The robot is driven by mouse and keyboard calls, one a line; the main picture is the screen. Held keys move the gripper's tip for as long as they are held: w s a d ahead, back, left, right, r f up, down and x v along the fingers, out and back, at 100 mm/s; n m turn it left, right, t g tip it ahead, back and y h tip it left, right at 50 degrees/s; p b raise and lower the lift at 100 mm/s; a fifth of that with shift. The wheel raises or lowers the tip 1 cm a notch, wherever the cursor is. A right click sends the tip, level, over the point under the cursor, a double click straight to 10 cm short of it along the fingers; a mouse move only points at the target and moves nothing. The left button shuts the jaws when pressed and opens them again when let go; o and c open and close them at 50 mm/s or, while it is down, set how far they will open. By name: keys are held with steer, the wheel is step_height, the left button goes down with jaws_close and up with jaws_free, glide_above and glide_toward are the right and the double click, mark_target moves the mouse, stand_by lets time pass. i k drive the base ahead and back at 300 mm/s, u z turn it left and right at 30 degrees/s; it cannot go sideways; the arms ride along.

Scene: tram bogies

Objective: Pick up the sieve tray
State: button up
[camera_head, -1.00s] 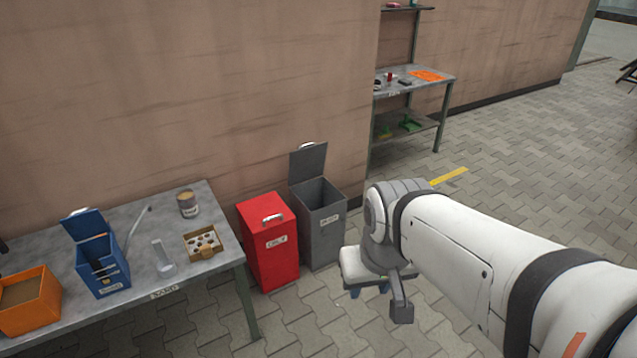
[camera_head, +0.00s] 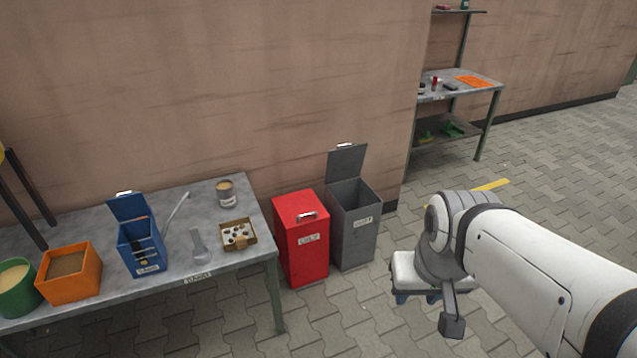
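A small tan tray (camera_head: 252,243) with several pale and dark round spots in it lies on the grey bench (camera_head: 110,308), near its right end. I cannot tell for sure that this is the sieve tray; nothing else in view looks more like one. My gripper (camera_head: 418,298) hangs over the paved floor, right of the bench and bins and well apart from the tray. Its fingers are small and partly hidden by the wrist, so I cannot tell whether they are open. I see nothing held in it.
The bench also bears a green bucket (camera_head: 18,290), an orange bin (camera_head: 70,288), a blue open-lidded box (camera_head: 143,258), a clear scoop-like thing (camera_head: 201,247) and a can (camera_head: 226,194). A red bin (camera_head: 303,245) and a grey open bin (camera_head: 355,230) stand beside it. A shelf (camera_head: 462,85) stands behind.

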mark_target(238, 234)
steer(key=z, duration=0.1)
steer(key=k, duration=1)
steer(key=u, duration=0.8)
steer(key=i, duration=2.2)
steer(key=z, duration=0.35)
steer(key=k, duration=0.9)
steer(key=z, duration=0.15)
steer(key=i, duration=0.65)
